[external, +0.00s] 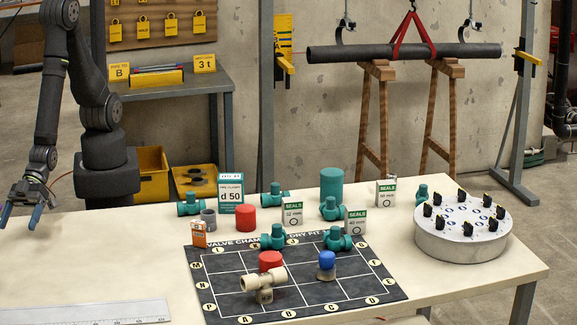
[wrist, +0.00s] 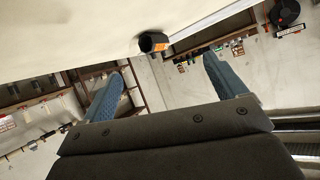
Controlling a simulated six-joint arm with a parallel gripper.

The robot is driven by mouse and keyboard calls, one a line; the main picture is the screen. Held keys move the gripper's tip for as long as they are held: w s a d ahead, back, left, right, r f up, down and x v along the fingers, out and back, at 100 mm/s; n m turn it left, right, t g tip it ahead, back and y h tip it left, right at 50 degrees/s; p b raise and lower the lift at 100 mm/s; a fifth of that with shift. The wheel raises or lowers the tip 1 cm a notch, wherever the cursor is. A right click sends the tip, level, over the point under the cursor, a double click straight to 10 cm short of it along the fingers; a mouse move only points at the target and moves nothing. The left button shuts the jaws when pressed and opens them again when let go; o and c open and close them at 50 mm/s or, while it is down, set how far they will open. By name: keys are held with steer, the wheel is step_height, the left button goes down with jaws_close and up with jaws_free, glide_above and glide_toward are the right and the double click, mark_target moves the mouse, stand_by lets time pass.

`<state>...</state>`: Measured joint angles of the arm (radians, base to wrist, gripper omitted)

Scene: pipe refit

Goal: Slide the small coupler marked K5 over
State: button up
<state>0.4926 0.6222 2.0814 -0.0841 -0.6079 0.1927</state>
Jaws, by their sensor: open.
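I cannot read a K5 mark on any part in these views. A small grey ring-shaped coupler (external: 208,217) stands on the table in the external view, left of a red cap; whether it is K5 I cannot tell. My gripper (external: 23,215) hangs at the table's far left, open and empty, well away from the coupler. In the wrist view my gripper (wrist: 164,70) has its two blue fingers wide apart with nothing between them. A dark cylinder with an orange patch (wrist: 153,43) shows by the table edge there; I cannot tell what it is.
A dark lettered mat (external: 345,287) holds a cream tee (external: 264,284), a blue-topped fitting (external: 326,264) and a red cap (external: 270,261). Teal fittings and seal boxes (external: 292,215) crowd behind. A round grey stand (external: 463,245) is right, a ruler (external: 90,313) front left.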

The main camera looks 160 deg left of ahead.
steer(key=shift+m+g+y, duration=0.6)
steer(key=shift+m+g, duration=0.2)
steer(key=shift+g, duration=0.1)
steer(key=w, duration=0.4)
steer(key=w+d+f, duration=0.1)
steer(key=w, duration=0.1)
steer(key=shift+w, duration=0.25)
steer(key=w+d+r+m+g, duration=0.2)
steer(key=w+r+m+g, duration=0.7)
steer(key=r+m, duration=0.1)
steer(key=shift+w+d+r+h, duration=0.3)
steer(key=shift+w+r, duration=0.05)
steer(key=shift+r, duration=0.4)
steer(key=x, duration=1.7)
steer(key=shift+s+d+f, duration=0.1)
steer(key=shift+d+f, duration=0.05)
steer(key=c, duration=1.1)
